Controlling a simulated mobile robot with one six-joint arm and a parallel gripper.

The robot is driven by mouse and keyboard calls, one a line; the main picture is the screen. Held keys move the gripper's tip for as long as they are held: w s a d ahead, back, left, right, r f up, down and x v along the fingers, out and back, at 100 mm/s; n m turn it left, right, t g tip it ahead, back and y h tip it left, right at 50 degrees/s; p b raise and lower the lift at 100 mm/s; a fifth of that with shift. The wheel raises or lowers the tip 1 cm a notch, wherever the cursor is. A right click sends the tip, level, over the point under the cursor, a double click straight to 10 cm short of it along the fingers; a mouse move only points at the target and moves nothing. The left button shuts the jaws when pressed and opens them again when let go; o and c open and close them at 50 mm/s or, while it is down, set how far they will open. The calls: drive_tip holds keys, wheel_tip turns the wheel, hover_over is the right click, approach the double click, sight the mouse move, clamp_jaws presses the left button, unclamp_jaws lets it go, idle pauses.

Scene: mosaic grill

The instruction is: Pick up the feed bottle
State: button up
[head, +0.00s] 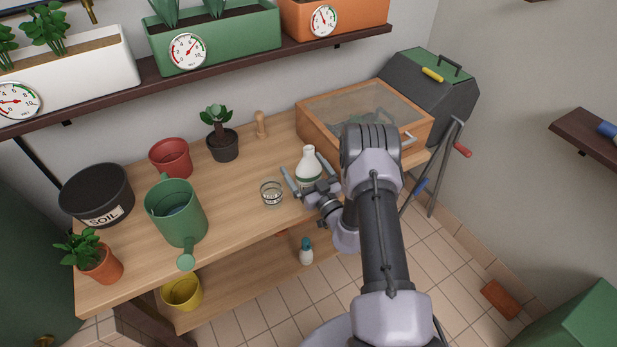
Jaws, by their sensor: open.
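The feed bottle, which I take to be the white flask-shaped bottle with a green band (308,163), stands upright on the wooden bench (240,208), near its front edge. My gripper (303,170) is open, with one finger on the left of the bottle and the other on its right. The gripper hides the lower front of the bottle, and I cannot tell whether either finger touches it.
A small glass jar (271,193) stands close to the left of my gripper. A wood-framed glazed box (330,102) is behind and right. A green watering can (178,222) and a potted plant (222,146) stand farther left. A small teal-capped bottle (306,256) is below the bench top.

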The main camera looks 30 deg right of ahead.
sight(304, 158)
drive_tip(key=shift+w+r, duration=0.1)
drive_tip(key=shift+w, duration=0.05)
clamp_jaws()
drive_tip(key=shift+r+p, duration=0.35)
drive_tip(key=shift+r, duration=0.1)
drive_tip(key=r, duration=0.1)
drive_tip(key=r+p, duration=0.1)
drive_tip(key=r, duration=0.1)
drive_tip(key=shift+s+p, duration=0.25)
drive_tip(key=shift+p, duration=0.15)
drive_tip(key=s+a+r+b, duration=0.1)
drive_tip(key=s+a+b, duration=0.2)
drive_tip(key=s, duration=1.2)
drive_tip(key=shift+s+b, duration=0.15)
drive_tip(key=shift+b, duration=0.35)
